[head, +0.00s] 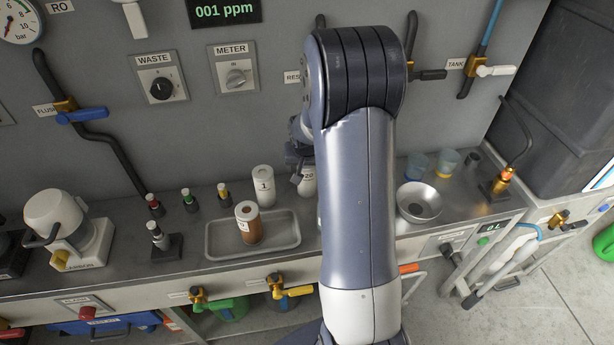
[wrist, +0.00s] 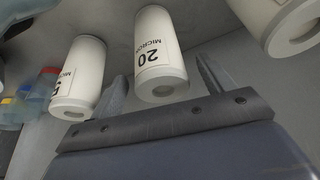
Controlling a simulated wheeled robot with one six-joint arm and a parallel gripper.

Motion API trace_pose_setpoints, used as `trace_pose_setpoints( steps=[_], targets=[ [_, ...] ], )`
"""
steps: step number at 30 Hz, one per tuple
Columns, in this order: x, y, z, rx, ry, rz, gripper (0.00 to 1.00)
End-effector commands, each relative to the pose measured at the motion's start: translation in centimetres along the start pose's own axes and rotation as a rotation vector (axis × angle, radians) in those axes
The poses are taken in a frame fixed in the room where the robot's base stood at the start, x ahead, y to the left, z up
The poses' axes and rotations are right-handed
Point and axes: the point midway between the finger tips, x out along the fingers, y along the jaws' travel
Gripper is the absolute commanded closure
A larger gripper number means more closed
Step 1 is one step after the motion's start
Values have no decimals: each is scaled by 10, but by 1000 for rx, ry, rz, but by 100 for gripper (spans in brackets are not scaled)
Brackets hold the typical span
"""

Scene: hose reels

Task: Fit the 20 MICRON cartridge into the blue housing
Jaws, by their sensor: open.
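The 20 MICRON cartridge (wrist: 160,70), a white cylinder with black lettering, shows upside down in the wrist view. It appears between the two fingers of my gripper (wrist: 166,84), which are spread apart with a gap on each side. In the head view the cartridge (head: 308,184) stands on the bench, partly hidden by my arm, and my gripper (head: 297,172) is beside its upper part. A cartridge marked 5 (wrist: 79,78) stands to its left in the wrist view. I cannot make out a blue housing for certain; small bluish cups (head: 447,161) stand right of my arm.
A white cartridge marked 1 (head: 263,187) stands behind the metal tray (head: 287,236). A brown-stained cartridge (head: 248,226) stands in that tray. Small capped bottles (head: 190,200) are farther left. A metal funnel or bowl (head: 418,202) is right of my arm.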

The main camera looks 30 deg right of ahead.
Motion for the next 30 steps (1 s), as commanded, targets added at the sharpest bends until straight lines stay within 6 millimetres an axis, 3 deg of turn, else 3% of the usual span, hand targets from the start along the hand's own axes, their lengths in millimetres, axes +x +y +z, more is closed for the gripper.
trace_pose_setpoints(
  steps=[8, 30],
  targets=[
    [2, 0, 0, 0, 1, 0, 25],
    [1, 0, 0, 0, 1, 0, 85]
  ],
)
